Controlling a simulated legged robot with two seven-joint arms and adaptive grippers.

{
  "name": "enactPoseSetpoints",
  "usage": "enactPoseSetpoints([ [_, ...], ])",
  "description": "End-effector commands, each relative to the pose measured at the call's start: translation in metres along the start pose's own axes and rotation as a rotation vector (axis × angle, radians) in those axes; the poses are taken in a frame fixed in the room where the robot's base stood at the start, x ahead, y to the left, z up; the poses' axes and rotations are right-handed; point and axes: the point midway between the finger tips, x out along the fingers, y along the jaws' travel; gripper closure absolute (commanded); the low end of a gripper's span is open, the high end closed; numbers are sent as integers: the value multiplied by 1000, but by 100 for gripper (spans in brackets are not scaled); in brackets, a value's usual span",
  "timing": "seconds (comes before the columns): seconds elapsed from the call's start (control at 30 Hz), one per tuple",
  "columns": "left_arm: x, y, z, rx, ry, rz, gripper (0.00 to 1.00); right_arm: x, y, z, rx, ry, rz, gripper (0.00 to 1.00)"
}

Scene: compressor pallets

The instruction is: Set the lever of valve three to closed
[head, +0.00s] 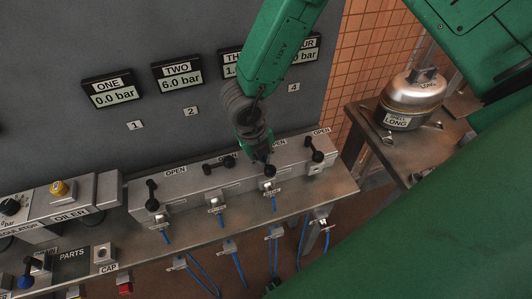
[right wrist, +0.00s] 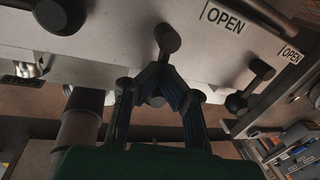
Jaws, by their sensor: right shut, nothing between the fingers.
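My right gripper (head: 264,158) reaches down from the top of the head view to the valve block (head: 190,185), right at the third lever. In the right wrist view its fingers (right wrist: 161,78) are shut, with tips close to a black lever (right wrist: 168,40). Whether they touch it I cannot tell. Valve three's black lever (head: 268,171) shows just below the fingertips in the head view, partly covered by the gripper. Its exact angle is hard to read. My left gripper is not in view.
Black levers of valve one (head: 152,194), valve two (head: 219,164) and valve four (head: 316,152) stand along the same block. Gauge three (head: 230,63) is partly hidden by my arm. Blue hoses hang below the shelf. A metal pot (head: 413,92) stands on the right table.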

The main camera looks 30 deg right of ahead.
Motion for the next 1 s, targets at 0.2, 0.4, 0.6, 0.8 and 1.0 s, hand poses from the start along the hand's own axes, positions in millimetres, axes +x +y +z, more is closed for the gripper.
enactPoseSetpoints([
  [0.2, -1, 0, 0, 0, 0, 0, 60, 4, 5, 1, 92, 20, 7, 100],
  [0.4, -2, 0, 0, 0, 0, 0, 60, 4, 5, 1, 133, 28, 6, 100],
  [0.6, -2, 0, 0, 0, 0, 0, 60, 5, 5, 1, 144, 30, 5, 100],
  [0.8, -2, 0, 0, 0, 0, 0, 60, 5, 4, 1, 144, 30, 4, 100],
  [1.0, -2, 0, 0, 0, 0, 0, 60, 5, 4, 0, 143, 31, 2, 70],
])
